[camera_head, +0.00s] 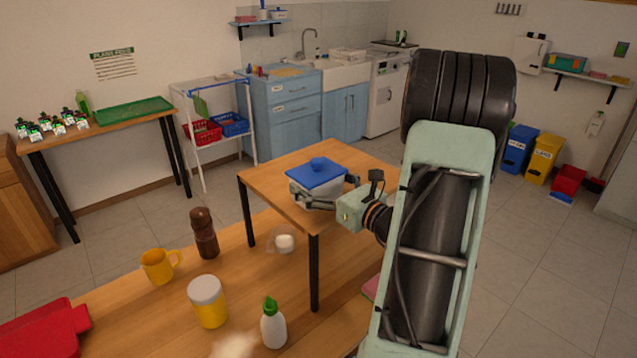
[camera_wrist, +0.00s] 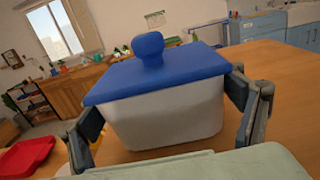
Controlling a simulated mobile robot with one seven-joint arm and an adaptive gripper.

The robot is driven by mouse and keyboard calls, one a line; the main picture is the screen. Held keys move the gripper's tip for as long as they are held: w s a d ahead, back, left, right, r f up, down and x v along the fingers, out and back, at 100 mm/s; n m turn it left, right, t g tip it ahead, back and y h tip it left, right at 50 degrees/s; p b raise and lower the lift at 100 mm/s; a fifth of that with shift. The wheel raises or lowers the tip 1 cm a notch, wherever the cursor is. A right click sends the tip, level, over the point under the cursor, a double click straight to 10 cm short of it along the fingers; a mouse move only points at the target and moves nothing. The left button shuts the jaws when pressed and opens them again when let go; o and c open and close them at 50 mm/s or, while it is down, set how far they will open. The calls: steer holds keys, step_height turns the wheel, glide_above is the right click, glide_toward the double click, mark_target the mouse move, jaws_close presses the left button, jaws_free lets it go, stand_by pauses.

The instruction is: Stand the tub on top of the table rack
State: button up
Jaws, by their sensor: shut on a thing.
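The tub has a blue lid with a round knob (camera_head: 317,172) and a pale whitish body. In the head view it is upright at the raised wooden table rack (camera_head: 285,160), over its front part. In the wrist view the tub (camera_wrist: 165,117) fills the middle, with the rack's wooden top (camera_wrist: 285,75) around and beneath it. My gripper (camera_head: 318,196) is shut on the tub, with one finger on each side of its body; both fingers also show in the wrist view (camera_wrist: 165,115). I cannot tell whether the tub's base touches the rack top.
On the lower table (camera_head: 140,305) stand a brown bottle (camera_head: 204,234), yellow mug (camera_head: 158,266), yellow jar with a white lid (camera_head: 207,302), green-capped white bottle (camera_head: 273,325) and small white container (camera_head: 285,243). A red board (camera_head: 45,330) lies at left. The rack's back area is clear.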

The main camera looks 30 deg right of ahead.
steer(key=shift+a+r, duration=0.1)
steer(key=shift+r, duration=0.05)
steer(key=o, duration=2)
steer(key=shift+f, duration=0.2)
steer(key=shift+r, duration=0.2)
steer(key=s, duration=0.4)
steer(key=s+d+b, duration=0.1)
steer(key=s, duration=0.7)
steer(key=shift+d+b, duration=0.3)
steer(key=shift+d, duration=0.05)
